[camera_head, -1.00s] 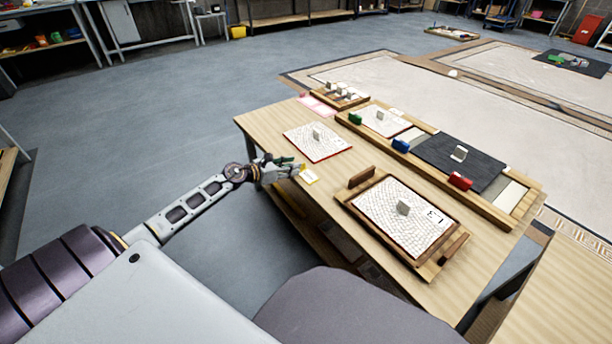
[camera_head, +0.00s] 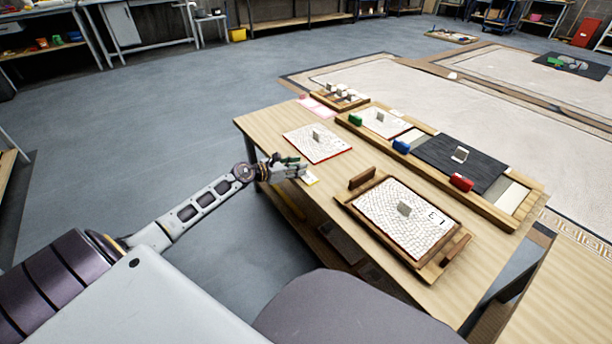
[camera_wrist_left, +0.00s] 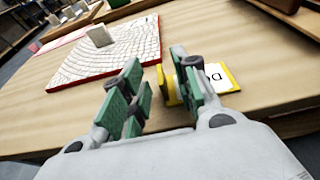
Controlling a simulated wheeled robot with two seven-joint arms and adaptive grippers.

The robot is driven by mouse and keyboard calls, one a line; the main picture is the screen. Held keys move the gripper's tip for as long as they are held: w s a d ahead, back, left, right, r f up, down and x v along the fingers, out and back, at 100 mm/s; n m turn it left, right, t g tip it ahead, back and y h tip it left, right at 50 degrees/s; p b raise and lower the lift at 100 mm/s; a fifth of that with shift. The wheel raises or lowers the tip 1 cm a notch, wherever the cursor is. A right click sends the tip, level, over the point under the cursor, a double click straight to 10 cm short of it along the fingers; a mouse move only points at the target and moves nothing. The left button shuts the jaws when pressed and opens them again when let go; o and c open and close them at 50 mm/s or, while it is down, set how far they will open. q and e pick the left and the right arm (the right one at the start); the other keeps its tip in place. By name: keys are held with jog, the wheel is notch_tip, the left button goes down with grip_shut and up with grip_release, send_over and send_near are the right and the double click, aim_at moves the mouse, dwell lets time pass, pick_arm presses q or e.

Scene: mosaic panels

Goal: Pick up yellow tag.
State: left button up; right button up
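The yellow tag (camera_head: 311,180) lies at the near-left edge of the wooden table, mostly covered by my left gripper (camera_head: 290,168) in the head view. In the left wrist view the tag (camera_wrist_left: 217,76) has a white face with dark lettering and a yellow border. My left gripper (camera_wrist_left: 155,92) is open there, its green-padded fingers apart. The right finger overlaps the tag and hides part of it. A yellow upright part shows just inside that finger; I cannot tell whether they touch. My right gripper is not in view.
A red-edged mosaic panel (camera_head: 320,153) with a grey block lies beyond the gripper. A wooden tray (camera_head: 449,266) holding another panel is to the right. A long wooden rack (camera_head: 420,152) with green, blue and red blocks stands behind. Bare tabletop surrounds the tag.

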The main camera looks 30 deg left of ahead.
pick_arm(q)
jog(key=c, duration=0.7)
grip_shut()
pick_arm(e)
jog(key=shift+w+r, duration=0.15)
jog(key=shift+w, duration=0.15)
pick_arm(q)
jog(key=shift+r, duration=0.1)
jog(key=shift+r+p, duration=0.85)
jog(key=shift+r, duration=0.5)
notch_tip(320, 180, up, 7)
jog(key=p, duration=0.3)
jog(key=shift+p, duration=0.3)
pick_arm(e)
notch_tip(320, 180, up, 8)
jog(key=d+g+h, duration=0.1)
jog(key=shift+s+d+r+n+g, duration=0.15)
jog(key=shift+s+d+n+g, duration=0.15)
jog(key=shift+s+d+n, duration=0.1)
